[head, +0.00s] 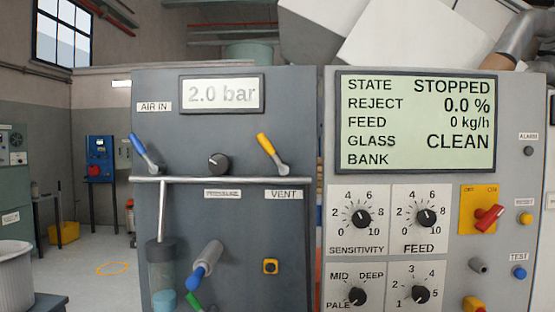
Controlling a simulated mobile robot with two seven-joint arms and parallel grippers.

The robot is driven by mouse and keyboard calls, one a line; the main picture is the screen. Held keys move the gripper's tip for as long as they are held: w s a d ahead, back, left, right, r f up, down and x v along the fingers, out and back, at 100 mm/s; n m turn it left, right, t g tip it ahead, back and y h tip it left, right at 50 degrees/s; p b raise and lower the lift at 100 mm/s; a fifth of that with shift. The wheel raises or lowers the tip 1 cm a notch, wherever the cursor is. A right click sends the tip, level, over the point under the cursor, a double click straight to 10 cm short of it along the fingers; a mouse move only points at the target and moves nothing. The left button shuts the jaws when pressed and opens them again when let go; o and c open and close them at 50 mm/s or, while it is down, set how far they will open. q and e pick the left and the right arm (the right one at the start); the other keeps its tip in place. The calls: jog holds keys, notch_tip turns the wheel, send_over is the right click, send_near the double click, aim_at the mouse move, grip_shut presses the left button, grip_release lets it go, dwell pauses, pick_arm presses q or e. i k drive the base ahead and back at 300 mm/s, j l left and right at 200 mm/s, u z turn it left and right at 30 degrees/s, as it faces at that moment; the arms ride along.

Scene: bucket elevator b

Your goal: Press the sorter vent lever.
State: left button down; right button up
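The vent lever (268,149) is a yellow-handled lever on the grey panel at the left in the head view. Its handle tilts up and to the left from a grey pivot, just above the VENT label (284,194). Nothing touches it. The small display (222,94) above reads 2.0 bar. Neither of my grippers is in view.
A blue-handled lever (143,152) sits under the AIR IN label, with a dark knob (219,164) between the levers. A thin rail (220,180) crosses below them. A grey, blue-tipped cylinder (207,262) juts out lower down. The right panel's screen (417,122) reads STOPPED.

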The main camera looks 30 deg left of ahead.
aim_at(283, 168)
jog(key=k+j, duration=0.35)
jog(key=j, duration=0.15)
jog(key=k+j+z, duration=0.1)
jog(key=k+j, duration=0.2)
jog(key=j, duration=0.25)
